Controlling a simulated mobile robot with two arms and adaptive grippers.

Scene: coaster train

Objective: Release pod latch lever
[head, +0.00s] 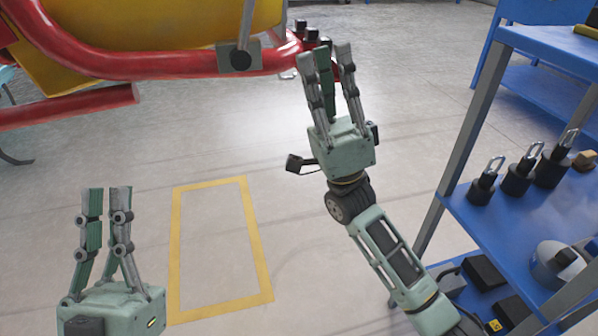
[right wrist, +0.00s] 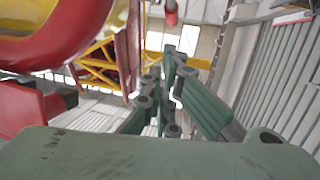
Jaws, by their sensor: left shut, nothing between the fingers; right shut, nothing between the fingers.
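The pod's yellow body (head: 170,22) and red tube frame (head: 170,66) fill the upper left of the head view. A grey lever with a dark pivot block (head: 238,57) sits on the red tube; it looks like the latch lever. My right gripper (head: 328,52) is shut and empty, its fingers at the right end of the red tube and partly hiding it. I cannot tell whether they touch it. The right wrist view shows these fingers (right wrist: 170,60) with the red pod part (right wrist: 60,45) to their left. My left gripper (head: 106,192) is shut and empty, low at the left, away from the pod.
A yellow rectangle (head: 258,250) is marked on the floor. The floor between pod and shelf is clear.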

